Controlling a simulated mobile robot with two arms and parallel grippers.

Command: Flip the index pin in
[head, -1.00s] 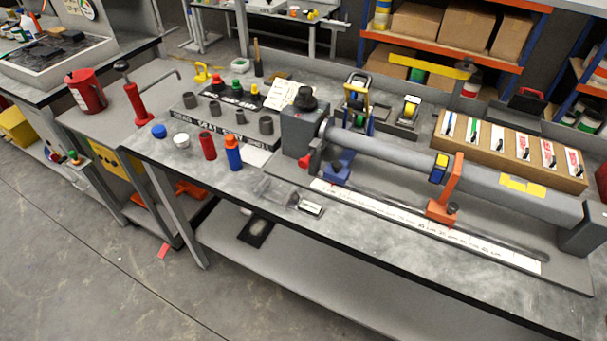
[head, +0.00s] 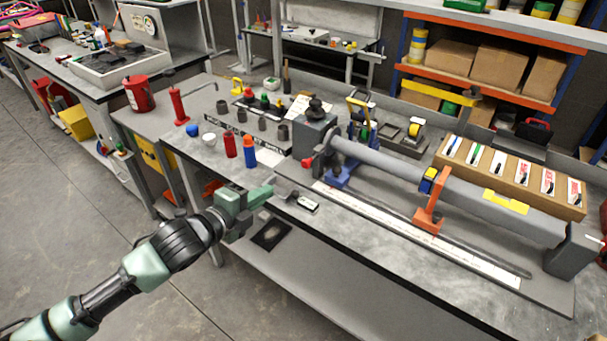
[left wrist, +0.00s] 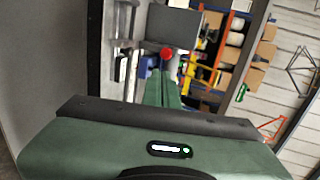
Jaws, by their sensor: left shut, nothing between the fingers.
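The grey headstock block (head: 317,135) stands on the bench at the left end of a long grey tube (head: 385,160). A small red knob (head: 307,162), which looks like the index pin's, sits low on its left side. In the left wrist view a red round knob (left wrist: 166,53) shows just beyond the fingertips. My left gripper (head: 268,192) is shut and empty, over the front edge of the bench. It is apart from the red knob, to its lower left in the head view. The pin's shaft cannot be made out. My right gripper is not in view.
A small silver-and-black tool (head: 304,203) lies near the bench's front edge. A blue bottle with an orange cap (head: 249,154) and a red cylinder (head: 230,144) stand left of the headstock. An orange clamp (head: 431,205) stands farther right beside a white ruler strip (head: 400,236).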

